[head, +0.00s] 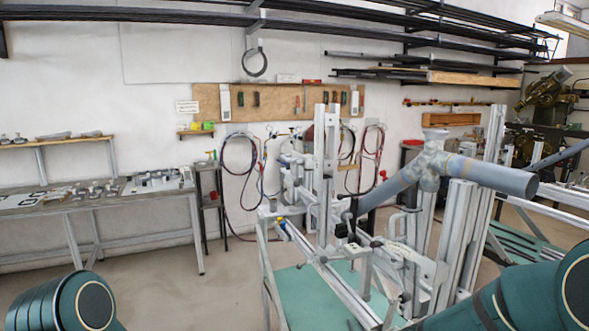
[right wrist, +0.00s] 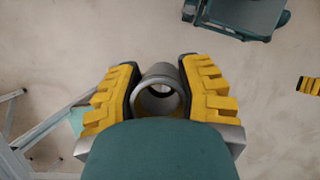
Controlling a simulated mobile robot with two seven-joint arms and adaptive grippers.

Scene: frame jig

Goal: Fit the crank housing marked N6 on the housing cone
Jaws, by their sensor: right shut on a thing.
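My right gripper (right wrist: 159,92) is shut on a short grey metal tube piece (right wrist: 161,79), which I take to be the crank housing. The piece sits between the two yellow-padded fingers, and I look into its round open end. No N6 mark shows on it. In the head view the frame jig (head: 327,160) stands right of centre, with upright profiles and clamps. I cannot make out which part of it is the housing cone. My right arm comes in at the bottom right and its gripper is out of the head view.
A thick grey tube (head: 490,175) with joints lies across the jig. A grey workbench (head: 95,203) with metal parts stands at the left. Floor (head: 185,285) is clear between bench and jig. A yellow and black piece (right wrist: 309,86) at the right wrist view's edge is unclear.

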